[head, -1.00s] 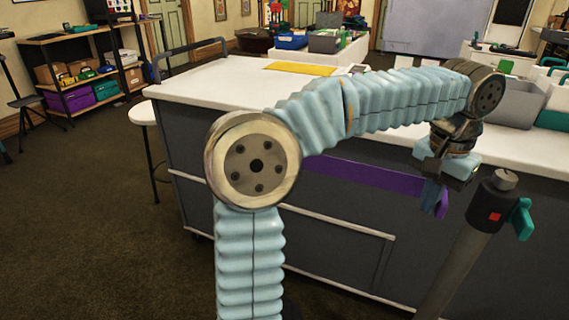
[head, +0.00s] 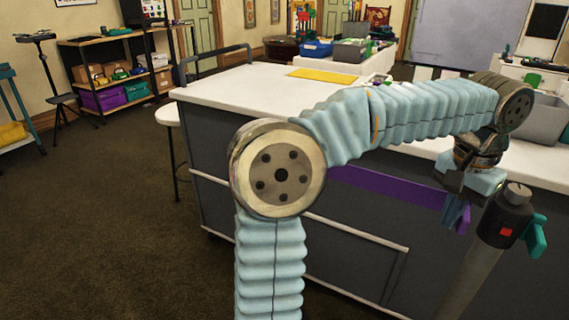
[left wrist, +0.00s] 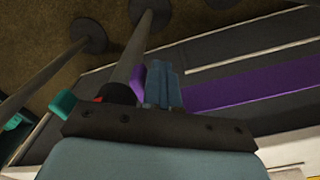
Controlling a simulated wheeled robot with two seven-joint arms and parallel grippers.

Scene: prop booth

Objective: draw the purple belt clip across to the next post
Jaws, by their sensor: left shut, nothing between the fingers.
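My left gripper (head: 454,212) is shut, its blue fingers pointing down, just left of the near post. It also shows in the left wrist view (left wrist: 165,88). The purple belt clip (head: 464,222) shows at the fingertips on the post's side. In the left wrist view the purple clip (left wrist: 138,83) lies between fingers and post. I cannot tell whether it touches either. The purple belt (head: 385,186) stretches left from there and passes behind my arm. The near post (head: 510,208) has a black head with a red square. My right gripper is out of view.
A teal clip (head: 537,236) sticks out on the right of the post head. A long dark counter with a white top (head: 250,88) stands behind the belt. A stool (head: 171,112) is at its left end. Open carpet (head: 110,220) lies to the left.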

